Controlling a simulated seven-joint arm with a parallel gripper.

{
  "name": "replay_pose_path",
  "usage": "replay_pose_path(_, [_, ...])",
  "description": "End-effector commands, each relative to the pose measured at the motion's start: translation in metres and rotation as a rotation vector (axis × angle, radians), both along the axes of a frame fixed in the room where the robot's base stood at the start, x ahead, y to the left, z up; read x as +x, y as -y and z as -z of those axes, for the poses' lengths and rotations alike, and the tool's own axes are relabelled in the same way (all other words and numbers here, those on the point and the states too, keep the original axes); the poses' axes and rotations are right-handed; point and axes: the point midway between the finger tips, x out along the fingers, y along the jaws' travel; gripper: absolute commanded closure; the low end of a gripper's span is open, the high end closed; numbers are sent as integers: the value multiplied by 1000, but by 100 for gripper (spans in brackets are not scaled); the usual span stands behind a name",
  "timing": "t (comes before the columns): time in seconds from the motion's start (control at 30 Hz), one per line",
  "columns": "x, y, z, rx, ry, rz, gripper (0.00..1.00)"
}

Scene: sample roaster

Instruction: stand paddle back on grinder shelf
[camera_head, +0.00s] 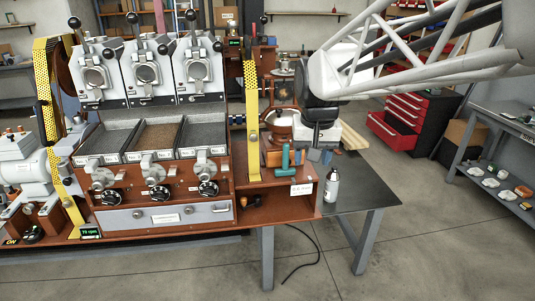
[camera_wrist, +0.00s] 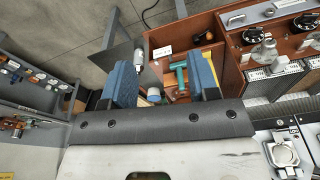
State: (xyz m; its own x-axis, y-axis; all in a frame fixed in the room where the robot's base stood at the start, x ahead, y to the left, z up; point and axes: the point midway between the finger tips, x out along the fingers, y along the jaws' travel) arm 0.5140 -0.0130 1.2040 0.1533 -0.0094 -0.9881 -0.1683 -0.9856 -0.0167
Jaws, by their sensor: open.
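My gripper (camera_wrist: 162,80) is open, its two blue fingers apart with nothing clamped between them. In the head view my gripper (camera_head: 314,157) is over the right end of the wooden bench. A teal T-shaped tool (camera_head: 285,158) stands there, left of the fingers; it also shows between the fingers in the wrist view (camera_wrist: 181,76). I cannot tell whether it is the paddle. The wooden shelf (camera_head: 270,187) below has a white label (camera_head: 301,189) on its front. No label I can read names the grinder shelf. The gripper's body hides part of the bench top.
A bottle (camera_head: 332,184) stands on the dark side table (camera_head: 362,188). It shows near the left finger in the wrist view (camera_wrist: 139,57). A yellow perforated upright (camera_head: 252,120) rises left of the teal tool. The roaster (camera_head: 150,75) fills the left.

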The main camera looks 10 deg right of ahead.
Motion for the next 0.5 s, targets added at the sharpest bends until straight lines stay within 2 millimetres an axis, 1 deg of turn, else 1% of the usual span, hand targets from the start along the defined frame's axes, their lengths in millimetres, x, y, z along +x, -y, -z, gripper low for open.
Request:
replay_pose_path(0.03, [-17, -1, 1, -2, 9, -11, 45])
replay_pose_path(0.1, [-39, -2, 5, -5, 17, -26, 45])
replay_pose_path(0.27, [-88, -5, 17, -12, 35, -61, 45])
replay_pose_path(0.4, [-130, -6, 32, -18, 50, -92, 45])
replay_pose_path(0.5, [-155, -7, 43, -22, 60, -113, 45])
